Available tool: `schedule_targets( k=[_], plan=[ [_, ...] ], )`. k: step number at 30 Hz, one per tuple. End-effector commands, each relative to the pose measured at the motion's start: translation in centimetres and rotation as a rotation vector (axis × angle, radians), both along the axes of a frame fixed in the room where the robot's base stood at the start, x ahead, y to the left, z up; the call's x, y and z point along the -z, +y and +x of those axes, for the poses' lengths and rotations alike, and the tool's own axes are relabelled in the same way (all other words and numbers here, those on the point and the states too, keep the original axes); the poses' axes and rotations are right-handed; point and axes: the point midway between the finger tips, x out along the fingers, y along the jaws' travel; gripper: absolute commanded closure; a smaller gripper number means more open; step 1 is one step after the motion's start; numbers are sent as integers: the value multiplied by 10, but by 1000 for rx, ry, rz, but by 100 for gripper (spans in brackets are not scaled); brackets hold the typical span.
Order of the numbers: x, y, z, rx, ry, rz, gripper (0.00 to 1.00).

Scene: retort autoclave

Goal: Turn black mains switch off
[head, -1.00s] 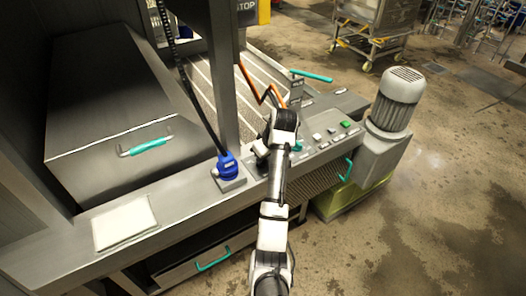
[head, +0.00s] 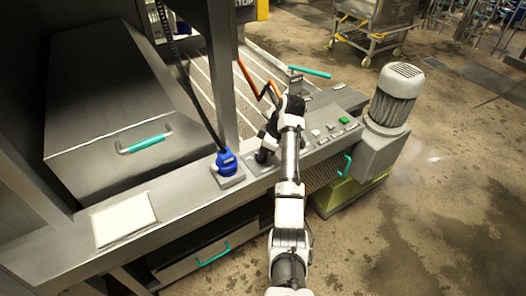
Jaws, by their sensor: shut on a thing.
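The black mains switch (head: 262,157) sits on a small plate on the machine's grey ledge, just right of the blue plug. It is small here and partly covered by my gripper. My gripper (head: 266,146) reaches down to it from the upper right and is shut on it. The fingertips are dark against the black switch, so its exact turn position cannot be read.
The blue plug (head: 227,161) with its black cable stands close left of my gripper. A button panel (head: 325,136) with a green button lies to the right, before a grey motor (head: 396,95). A white pad (head: 124,219) lies on the left ledge.

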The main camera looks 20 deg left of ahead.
Motion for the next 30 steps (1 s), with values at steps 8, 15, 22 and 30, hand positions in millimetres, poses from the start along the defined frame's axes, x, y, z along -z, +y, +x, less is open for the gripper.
schedule_targets(
  k=[8, 15, 22, 30],
  plan=[
    [0, 1, 0, -15, 0, 0, 100],
    [0, 1, 0, -14, 0, 0, 82],
    [0, 0, 0, -13, 0, 0, 65],
    [-6, -2, 1, -11, -1, 0, 65]
  ],
)
